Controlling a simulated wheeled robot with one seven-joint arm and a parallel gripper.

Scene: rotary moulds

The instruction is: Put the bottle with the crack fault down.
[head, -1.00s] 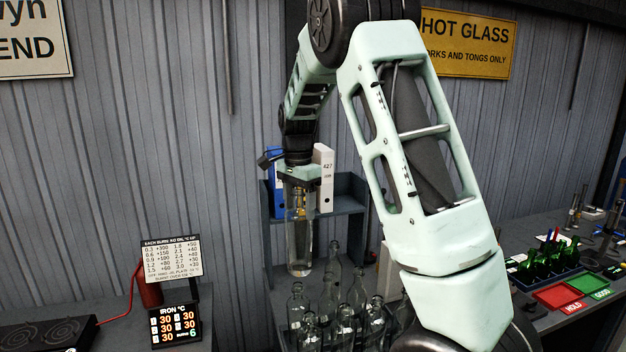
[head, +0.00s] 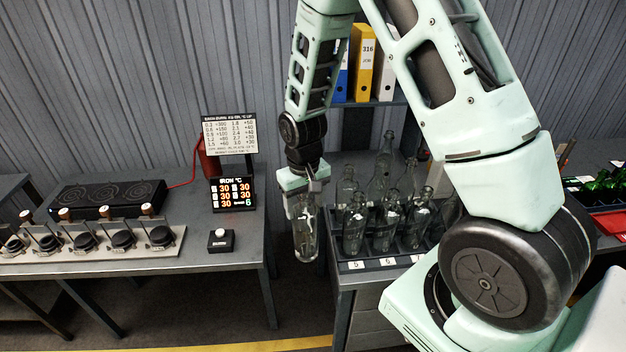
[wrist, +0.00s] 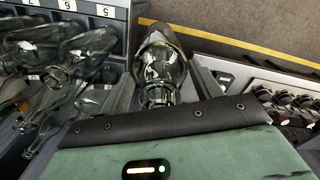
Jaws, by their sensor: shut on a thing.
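My gripper (head: 306,188) points down and is shut on a clear glass bottle (head: 306,232). The bottle hangs upright in the air over the gap between the left bench and the bottle rack's table. In the wrist view the bottle (wrist: 160,68) shows between the jaws, and its neck end is by the gripper. I cannot make out a crack on it. Several other clear bottles (head: 384,222) stand in a rack (head: 408,261) just right of my gripper, with number tags on its front edge.
The left bench (head: 150,268) carries a row of round moulds (head: 122,240), a black hotplate (head: 108,199), a temperature display (head: 233,193) and a small button box (head: 221,240). A red tray (head: 610,222) and green bottles (head: 606,182) are at the far right.

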